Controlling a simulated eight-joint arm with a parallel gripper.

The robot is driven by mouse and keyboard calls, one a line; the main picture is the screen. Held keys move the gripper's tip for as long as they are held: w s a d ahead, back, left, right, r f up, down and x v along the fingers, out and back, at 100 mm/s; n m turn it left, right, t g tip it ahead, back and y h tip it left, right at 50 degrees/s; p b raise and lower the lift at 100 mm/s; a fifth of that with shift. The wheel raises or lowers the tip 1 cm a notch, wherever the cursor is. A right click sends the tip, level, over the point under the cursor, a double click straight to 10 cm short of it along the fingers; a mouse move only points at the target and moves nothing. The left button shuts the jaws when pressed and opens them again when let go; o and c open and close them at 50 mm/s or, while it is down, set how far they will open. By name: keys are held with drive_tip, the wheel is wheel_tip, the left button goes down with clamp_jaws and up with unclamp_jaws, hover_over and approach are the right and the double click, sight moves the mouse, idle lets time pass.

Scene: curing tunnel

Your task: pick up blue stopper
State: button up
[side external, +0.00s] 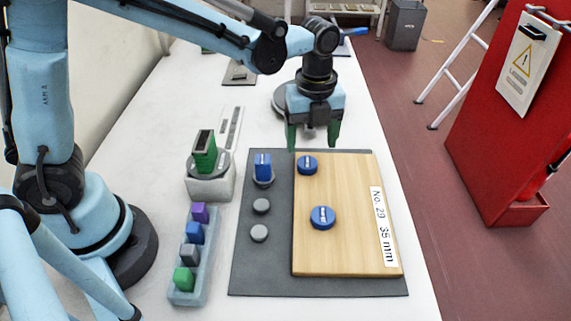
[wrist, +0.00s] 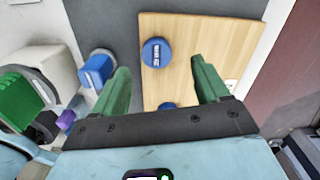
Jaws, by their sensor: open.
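Two round blue stoppers with white labels lie on the wooden board: a far one (side external: 307,165) and a nearer, slightly larger-looking one (side external: 322,217). A taller blue block (side external: 263,167) stands on a grey disc just left of the board. My gripper (side external: 313,146) has green fingers, spread and empty, above the far end of the board. In the wrist view the far stopper (wrist: 156,52) shows between the fingertips and apart from them. The nearer stopper (wrist: 167,105) is mostly hidden by my gripper body. The blue block (wrist: 97,70) shows left of the left finger.
The wooden board (side external: 350,245) lies on a dark grey mat (side external: 260,275). Two grey discs sit in front of the blue block. A tray (side external: 187,298) of coloured cubes and a green upright piece (side external: 205,152) on a grey base stand left.

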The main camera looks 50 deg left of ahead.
sight(307, 162)
drive_tip(key=shift+s+a+f, duration=0.1)
drive_tip(key=shift+f, duration=1.2)
drive_tip(key=shift+s+a+f, duration=0.1)
drive_tip(key=shift+f, duration=1.2)
drive_tip(key=shift+c, duration=0.2)
clamp_jaws()
drive_tip(key=shift+r, duration=0.1)
